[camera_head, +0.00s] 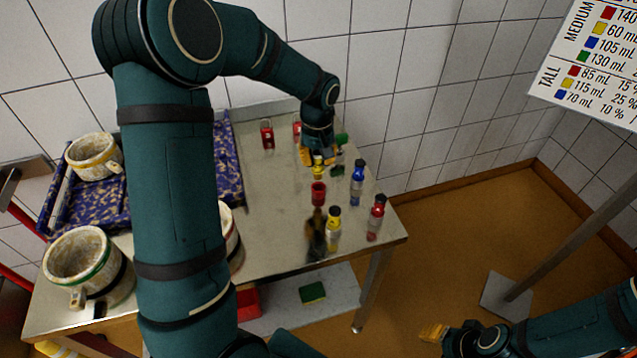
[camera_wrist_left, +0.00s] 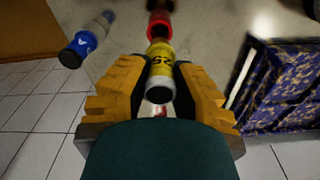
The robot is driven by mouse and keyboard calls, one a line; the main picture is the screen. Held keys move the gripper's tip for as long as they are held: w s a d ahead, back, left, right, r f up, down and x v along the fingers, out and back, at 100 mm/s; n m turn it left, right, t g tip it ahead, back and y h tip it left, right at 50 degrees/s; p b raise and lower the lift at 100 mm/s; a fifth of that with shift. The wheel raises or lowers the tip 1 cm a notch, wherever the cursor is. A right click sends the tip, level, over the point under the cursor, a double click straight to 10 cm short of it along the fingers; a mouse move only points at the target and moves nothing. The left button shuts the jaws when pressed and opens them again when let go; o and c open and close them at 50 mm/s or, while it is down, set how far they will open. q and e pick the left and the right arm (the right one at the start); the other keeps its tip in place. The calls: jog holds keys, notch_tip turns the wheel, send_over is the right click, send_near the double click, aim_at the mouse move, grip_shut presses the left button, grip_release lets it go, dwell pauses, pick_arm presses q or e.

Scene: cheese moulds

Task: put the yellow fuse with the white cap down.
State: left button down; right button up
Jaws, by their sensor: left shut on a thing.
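My left gripper (camera_head: 318,158) is over the far part of the metal table, shut on the yellow fuse with the white cap (camera_head: 318,172). In the left wrist view the yellow fuse (camera_wrist_left: 160,70) sits between the two orange fingers (camera_wrist_left: 160,82), its white end towards the camera and part of a printed number showing. I cannot tell whether its base touches the table. A short red fuse (camera_head: 318,194) stands close in front of it; it also shows in the left wrist view (camera_wrist_left: 159,27). My right gripper (camera_head: 433,332) is low at the right, off the table, its opening unclear.
A blue fuse (camera_head: 357,188), a red fuse (camera_head: 376,220), a yellow fuse with a black cap (camera_head: 333,232) and a dark item (camera_head: 316,238) stand nearby. A small red fuse (camera_head: 267,136) stands at the back. Worn pots (camera_head: 88,262) and a blue patterned tray (camera_head: 229,170) fill the left.

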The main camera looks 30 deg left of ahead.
aim_at(318, 176)
pick_arm(q)
notch_tip(318, 176, down, 3)
jog(key=shift+w+r, duration=0.1)
jog(key=shift+w, duration=0.05)
notch_tip(318, 176, down, 3)
jog(key=shift+f+b, duration=0.1)
jog(key=shift+b, duration=0.35)
jog(key=shift+f, duration=0.2)
jog(key=shift+f, duration=0.15)
jog(key=c, duration=0.9)
grip_release()
jog(key=shift+c, duration=0.2)
